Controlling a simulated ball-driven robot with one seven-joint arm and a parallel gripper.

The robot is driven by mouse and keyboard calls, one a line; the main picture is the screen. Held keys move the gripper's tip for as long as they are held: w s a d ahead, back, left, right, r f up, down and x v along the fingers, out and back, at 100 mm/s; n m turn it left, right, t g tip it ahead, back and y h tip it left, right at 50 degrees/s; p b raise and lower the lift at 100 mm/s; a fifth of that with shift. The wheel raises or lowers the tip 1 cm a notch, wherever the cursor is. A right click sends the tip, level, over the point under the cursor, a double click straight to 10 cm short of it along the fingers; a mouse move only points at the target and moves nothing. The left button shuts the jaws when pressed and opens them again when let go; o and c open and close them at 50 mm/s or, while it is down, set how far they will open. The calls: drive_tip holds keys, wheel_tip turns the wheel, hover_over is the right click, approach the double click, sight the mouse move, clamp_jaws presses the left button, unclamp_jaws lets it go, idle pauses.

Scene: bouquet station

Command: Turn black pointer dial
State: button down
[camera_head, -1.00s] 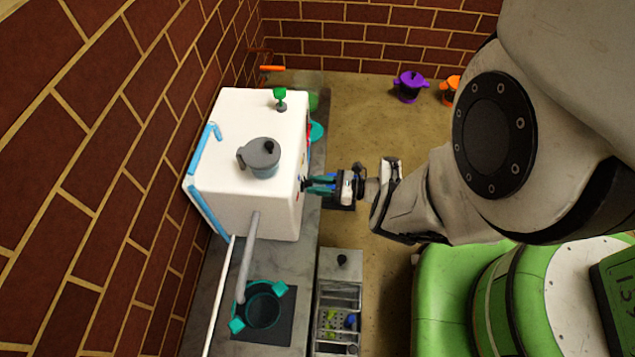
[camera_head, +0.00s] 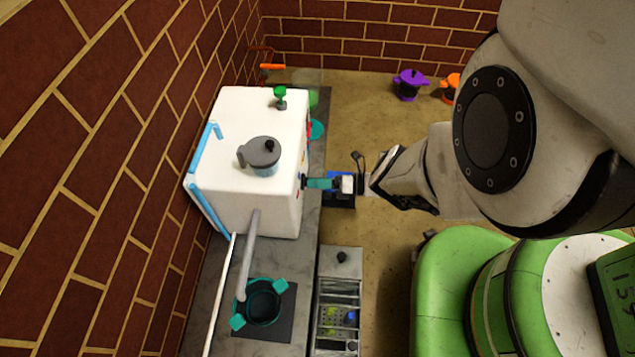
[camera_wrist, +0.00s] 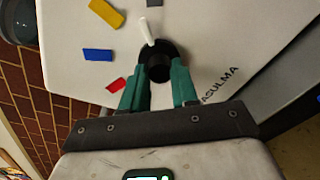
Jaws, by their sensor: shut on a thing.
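The black pointer dial (camera_wrist: 160,55) is on the front face of the white machine (camera_wrist: 215,50), with its white pointer (camera_wrist: 147,31) sticking up and slightly left in the wrist view. My gripper (camera_wrist: 159,72) has its two teal fingers on either side of the dial's knob and is shut on it. In the head view my gripper (camera_head: 308,183) reaches the right-hand face of the white machine (camera_head: 230,200). There the fingers mostly hide the dial.
Yellow (camera_wrist: 107,13), blue (camera_wrist: 98,55) and red (camera_wrist: 116,86) pieces are on the machine's face beside the dial. A grey pot (camera_head: 262,160) stands on the machine. A rack (camera_head: 340,290) and a teal-handled pot (camera_head: 262,305) are nearer.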

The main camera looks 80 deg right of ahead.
drive_tip(key=shift+m, duration=1.4)
drive_tip(key=c, duration=0.9)
unclamp_jaws()
drive_tip(key=shift+o, duration=0.2)
drive_tip(key=s+d+b, duration=0.1)
drive_tip(key=s, duration=0.9)
drive_tip(key=shift+s+d+r+b, duration=0.15)
drive_tip(key=shift+s+r+b, duration=0.15)
drive_tip(key=shift+s, duration=0.1)
